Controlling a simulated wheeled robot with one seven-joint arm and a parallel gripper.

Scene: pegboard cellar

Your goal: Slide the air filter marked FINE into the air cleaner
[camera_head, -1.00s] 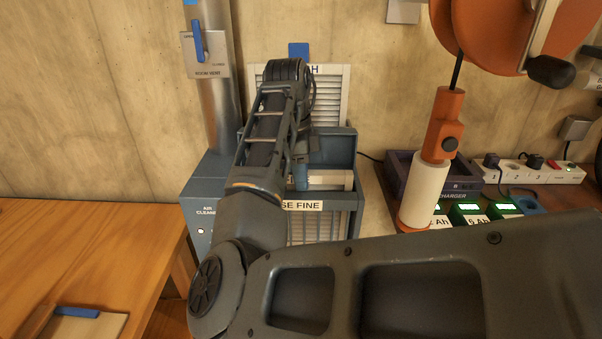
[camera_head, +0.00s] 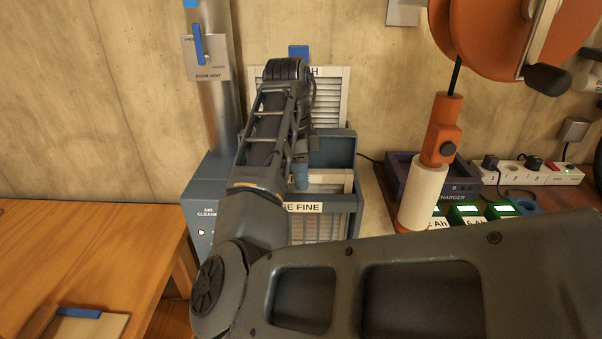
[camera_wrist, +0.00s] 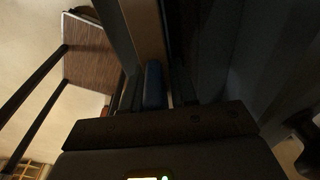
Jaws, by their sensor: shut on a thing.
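The blue air cleaner (camera_head: 203,197) stands against the wall in the head view, partly behind my arm. A front label ending in FINE (camera_head: 307,207) sits above a slatted panel. A pale filter edge (camera_head: 330,178) shows inside the blue housing, just behind that label. In the wrist view, my gripper (camera_wrist: 154,88) is shut on the blue tab (camera_wrist: 153,78) of a pale-framed filter (camera_wrist: 148,28). Dark blue walls stand close beside the frame there. My arm hides most of the gripper in the head view. I cannot read the held filter's marking or tell its depth.
A louvred panel with a blue tab (camera_head: 298,51) stands behind the air cleaner. An orange-and-white hanging tool (camera_head: 427,185) and a charger (camera_head: 402,172) are to the right. A vent pipe (camera_head: 222,120) rises behind. A wooden table (camera_head: 90,250) is at left.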

